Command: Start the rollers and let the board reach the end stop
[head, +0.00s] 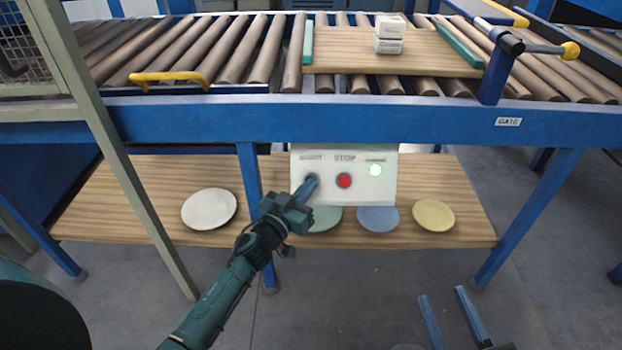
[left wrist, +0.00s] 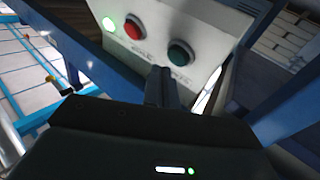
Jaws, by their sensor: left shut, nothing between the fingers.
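The wooden board (head: 345,50) lies on the rollers, with a green strip at each end and small white boxes (head: 388,46) on it. Which part is the end stop I cannot tell. The control box (head: 343,193) hangs below the front rail, with a red stop button (head: 344,181) and a lit green lamp (head: 376,170). My left gripper (head: 312,183) is shut and empty at the start button, mostly hiding it. In the left wrist view the green button (left wrist: 180,51) is just beyond its fingertips; contact is unclear. My right gripper (head: 442,296) is open and empty, low at the right.
A yellow handle (head: 170,77) is on the left. Plates, including a white one (head: 209,208), lie on the lower wooden shelf (head: 100,205).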

